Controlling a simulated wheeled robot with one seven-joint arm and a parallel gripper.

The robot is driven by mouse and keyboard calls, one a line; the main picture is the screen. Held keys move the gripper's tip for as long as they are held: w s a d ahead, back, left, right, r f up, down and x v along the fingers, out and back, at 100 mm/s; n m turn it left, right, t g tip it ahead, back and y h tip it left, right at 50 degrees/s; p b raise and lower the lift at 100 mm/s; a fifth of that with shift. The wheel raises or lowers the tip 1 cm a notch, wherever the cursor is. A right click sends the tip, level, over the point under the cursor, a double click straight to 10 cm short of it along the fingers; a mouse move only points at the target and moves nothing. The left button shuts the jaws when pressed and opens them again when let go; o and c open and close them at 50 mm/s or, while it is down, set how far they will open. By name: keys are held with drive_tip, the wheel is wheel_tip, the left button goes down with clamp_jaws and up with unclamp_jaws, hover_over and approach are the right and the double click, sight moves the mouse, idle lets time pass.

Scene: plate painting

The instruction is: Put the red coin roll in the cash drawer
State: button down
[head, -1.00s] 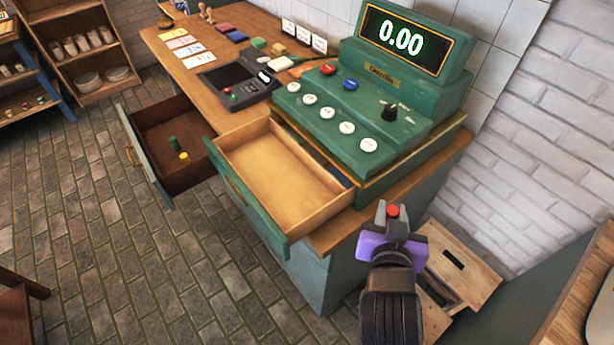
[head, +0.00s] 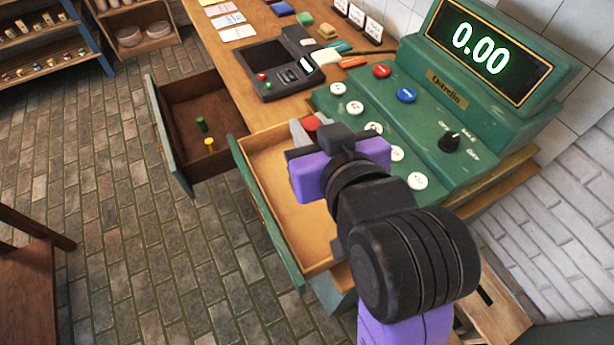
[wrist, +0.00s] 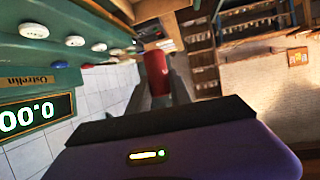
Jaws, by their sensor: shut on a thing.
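The red coin roll (wrist: 157,73) is between the fingers of my gripper (wrist: 158,95) in the wrist view. In the head view the roll (head: 311,124) shows as a small red end at the fingertips of my gripper (head: 305,130). My gripper is shut on it and is over the far part of the open cash drawer (head: 274,182). The drawer pulls out from the green register (head: 440,140), and its visible wooden inside is bare. My arm hides the drawer's right part. The roll's height above the drawer floor is hard to tell.
A lower, darker drawer (head: 180,120) stands open to the left, holding a green roll (head: 202,125) and a yellow roll (head: 209,144). A card terminal (head: 278,75) lies on the counter beside the register. The register's buttons are close to my arm.

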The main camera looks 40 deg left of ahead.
wheel_tip(320, 180, down, 20)
drive_tip(key=shift+r, duration=0.2)
idle(0.4)
drive_tip(key=shift+f, duration=0.2)
drive_tip(key=c, duration=1.2)
unclamp_jaws()
drive_tip(key=shift+o, duration=0.2)
